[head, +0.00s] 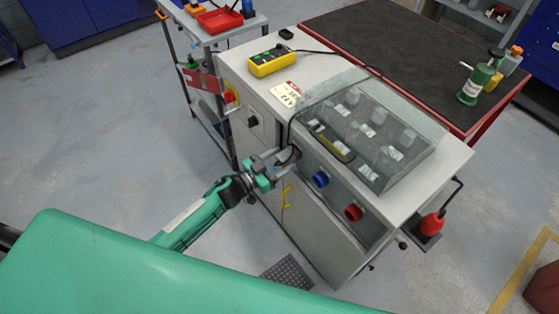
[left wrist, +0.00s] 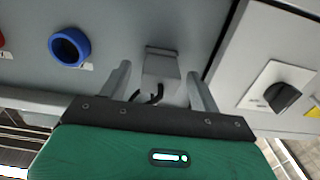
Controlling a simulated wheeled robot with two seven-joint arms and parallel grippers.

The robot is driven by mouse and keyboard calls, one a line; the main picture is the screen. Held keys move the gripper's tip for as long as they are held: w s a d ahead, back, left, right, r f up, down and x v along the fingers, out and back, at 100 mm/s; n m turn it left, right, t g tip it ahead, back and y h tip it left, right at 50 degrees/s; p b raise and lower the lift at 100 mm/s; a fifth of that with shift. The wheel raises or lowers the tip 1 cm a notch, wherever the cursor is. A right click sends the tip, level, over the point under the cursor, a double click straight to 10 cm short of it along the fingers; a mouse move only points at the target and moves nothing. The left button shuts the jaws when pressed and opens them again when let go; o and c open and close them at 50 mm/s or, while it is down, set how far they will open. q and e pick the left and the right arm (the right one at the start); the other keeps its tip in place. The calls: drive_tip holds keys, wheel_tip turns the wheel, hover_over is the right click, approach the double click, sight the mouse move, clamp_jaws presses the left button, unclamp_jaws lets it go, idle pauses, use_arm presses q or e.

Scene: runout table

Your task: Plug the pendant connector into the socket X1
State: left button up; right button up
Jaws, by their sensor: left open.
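The yellow pendant (head: 272,63) lies on the cabinet top at the back left. Its black cable (head: 289,127) runs over the front edge and down to the front panel. My left gripper (head: 281,156) is at that panel, fingers pointing at it. In the left wrist view its open fingers (left wrist: 161,82) stand either side of a grey block (left wrist: 161,66) on the panel, with visible gaps. A short black curved cable (left wrist: 155,95) shows at the block. I cannot tell connector from socket X1 there, or how deep the connector sits. My right gripper is out of view.
A blue knob (head: 320,179) and a red knob (head: 353,213) sit right of the gripper on the panel. A black rotary switch (left wrist: 283,96) is close by. A clear cover (head: 372,128) stands on the cabinet top. Floor (head: 120,140) left of the cabinet is free.

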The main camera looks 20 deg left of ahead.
use_arm(q)
drive_tip(key=shift+v, duration=0.8)
drive_tip(key=b+v, duration=0.1)
drive_tip(key=v, duration=1.1)
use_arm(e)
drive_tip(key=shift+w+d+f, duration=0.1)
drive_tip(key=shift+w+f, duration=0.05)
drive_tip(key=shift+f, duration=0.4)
use_arm(q)
drive_tip(key=shift+a, duration=0.1)
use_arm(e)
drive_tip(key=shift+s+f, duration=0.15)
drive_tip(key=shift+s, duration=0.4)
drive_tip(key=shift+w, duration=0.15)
